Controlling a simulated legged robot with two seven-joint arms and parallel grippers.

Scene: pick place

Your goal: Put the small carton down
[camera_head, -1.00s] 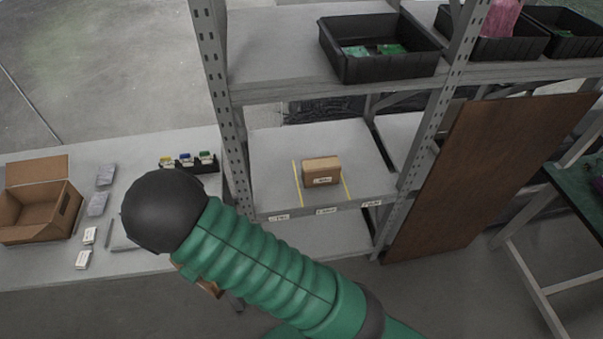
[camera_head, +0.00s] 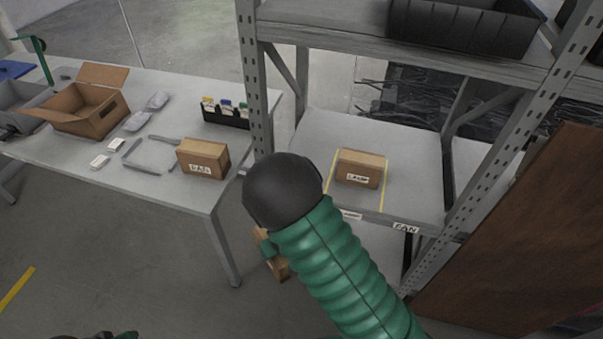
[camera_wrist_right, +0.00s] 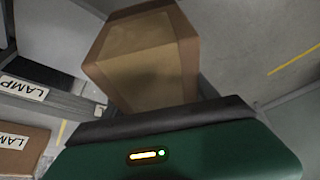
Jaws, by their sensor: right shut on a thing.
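The small carton (camera_wrist_right: 150,60), plain brown, is held by my right gripper (camera_wrist_right: 165,112) and fills the top middle of the right wrist view. In the head view only a strip of this carton (camera_head: 280,268) shows below my black and green right arm, which hides most of it. It hangs in front of the shelf, below shelf-board height in the picture, apart from the table. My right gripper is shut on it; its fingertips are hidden.
A carton labelled LAMP (camera_head: 360,168) stands between yellow lines on the shelf board (camera_head: 415,190). Free board lies to its right, by the FAN edge label (camera_head: 406,228). Another labelled carton (camera_head: 203,158) stands on the table (camera_head: 190,190), with an open box (camera_head: 82,112) further left. Rack posts flank the shelf.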

